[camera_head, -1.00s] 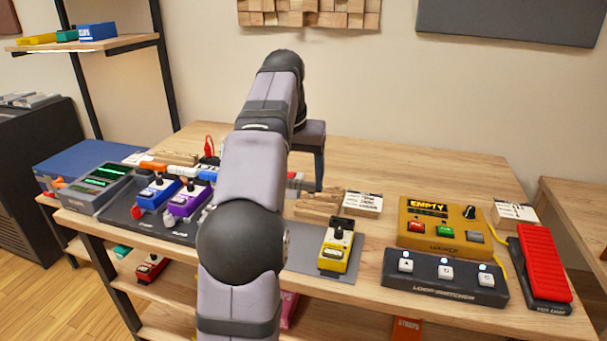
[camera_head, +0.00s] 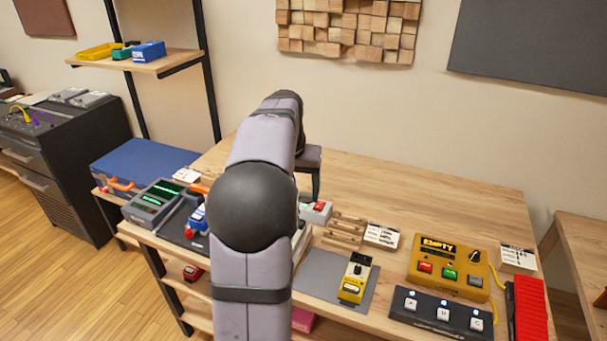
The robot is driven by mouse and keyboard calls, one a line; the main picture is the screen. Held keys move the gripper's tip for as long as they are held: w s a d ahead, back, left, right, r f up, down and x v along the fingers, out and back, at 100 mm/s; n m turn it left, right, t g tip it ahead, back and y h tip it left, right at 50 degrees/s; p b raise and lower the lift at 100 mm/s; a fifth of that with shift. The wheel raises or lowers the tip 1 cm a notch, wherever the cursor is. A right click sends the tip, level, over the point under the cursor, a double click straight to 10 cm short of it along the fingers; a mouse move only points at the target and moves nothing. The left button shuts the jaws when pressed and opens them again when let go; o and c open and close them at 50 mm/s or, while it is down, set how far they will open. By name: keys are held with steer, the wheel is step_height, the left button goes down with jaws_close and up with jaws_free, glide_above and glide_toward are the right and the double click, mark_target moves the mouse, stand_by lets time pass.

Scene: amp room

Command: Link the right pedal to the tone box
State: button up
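A blue pedal (camera_head: 199,222) stands on the dark board (camera_head: 178,228) at the left, partly behind my arm. A yellow pedal (camera_head: 355,278) stands on a grey mat (camera_head: 332,290) right of my arm. A grey unit with green screens (camera_head: 155,202) is at the table's left end. I cannot tell which unit is the tone box. My gripper (camera_head: 315,192) points down above or beside a small light box with a red top (camera_head: 317,211). Its fingers overlap in view, so neither opening nor grip is clear. My arm hides much of the middle left.
Wooden blocks (camera_head: 346,228) and a white card (camera_head: 382,235) lie right of the small box. A yellow looper (camera_head: 449,267), a dark switcher (camera_head: 440,314) and a red foot pedal (camera_head: 530,308) fill the right. The table's back is clear.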

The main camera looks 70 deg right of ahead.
steer(key=w+f+p, duration=0.1)
steer(key=p, duration=0.3)
steer(key=w+f+p, duration=0.1)
steer(key=f+p, duration=0.1)
steer(key=p, duration=0.2)
steer(key=w+f+p, duration=0.1)
steer(key=f+p, duration=0.1)
steer(key=p, duration=0.2)
steer(key=shift+w+a, duration=0.1)
steer(key=shift+w, duration=0.15)
steer(key=w+d+m, duration=0.2)
steer(key=w+d, duration=0.1)
steer(key=d, duration=0.4)
steer(key=shift+w+f+g, duration=0.2)
steer(key=shift+f+g, duration=0.1)
steer(key=shift+f, duration=0.15)
steer(key=shift+d, duration=0.1)
steer(key=shift+f, duration=0.1)
step_height(320, 180, down, 7)
steer(key=b, duration=0.4)
steer(key=shift+b, duration=0.3)
